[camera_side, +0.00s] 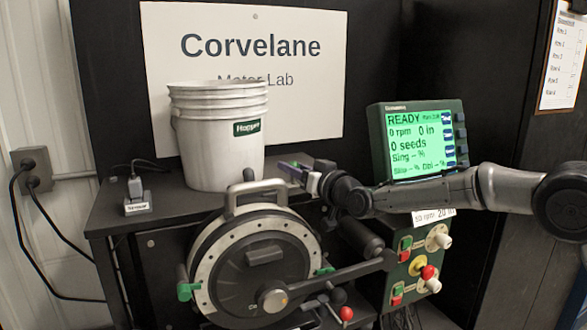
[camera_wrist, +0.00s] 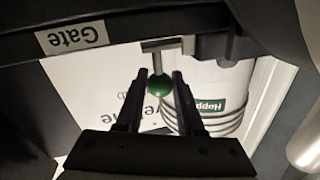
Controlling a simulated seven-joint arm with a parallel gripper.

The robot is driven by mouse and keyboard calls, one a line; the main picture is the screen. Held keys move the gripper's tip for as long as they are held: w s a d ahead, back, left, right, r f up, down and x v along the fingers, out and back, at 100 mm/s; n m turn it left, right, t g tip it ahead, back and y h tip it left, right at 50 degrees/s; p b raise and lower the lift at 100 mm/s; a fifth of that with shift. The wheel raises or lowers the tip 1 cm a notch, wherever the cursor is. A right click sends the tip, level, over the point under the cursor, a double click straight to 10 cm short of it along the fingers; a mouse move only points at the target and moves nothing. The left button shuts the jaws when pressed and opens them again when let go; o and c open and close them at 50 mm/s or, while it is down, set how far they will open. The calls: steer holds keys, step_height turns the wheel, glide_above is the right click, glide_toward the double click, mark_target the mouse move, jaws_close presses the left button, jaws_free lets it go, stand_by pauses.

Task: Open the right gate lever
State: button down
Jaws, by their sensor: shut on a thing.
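The gate lever shows in the wrist view as a short metal rod (camera_wrist: 162,46) ending in a green ball knob (camera_wrist: 160,86). It sits beside a white "Gate" label (camera_wrist: 72,37), which reads upside down. My gripper (camera_wrist: 160,76) has one finger on each side of the knob and is shut on it. In the side view my gripper (camera_side: 294,170) reaches left to the space behind the round seed meter (camera_side: 258,262) and right of the white hopper bucket (camera_side: 222,135). The knob and lever cannot be made out there.
The green-screen monitor (camera_side: 417,138) reads READY, with 0 rpm and 0 seeds, behind my arm. A control panel (camera_side: 413,262) with knobs stands below it. The meter's metal handle (camera_side: 256,194) rises close to my gripper. The sign (camera_side: 305,60) stands behind the bucket.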

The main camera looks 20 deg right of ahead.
steer(key=d, duration=0.5)
steer(key=shift+a, duration=0.1)
steer(key=c, duration=0.5)
jaws_free()
steer(key=shift+c, duration=0.2)
steer(key=shift+a, duration=0.1)
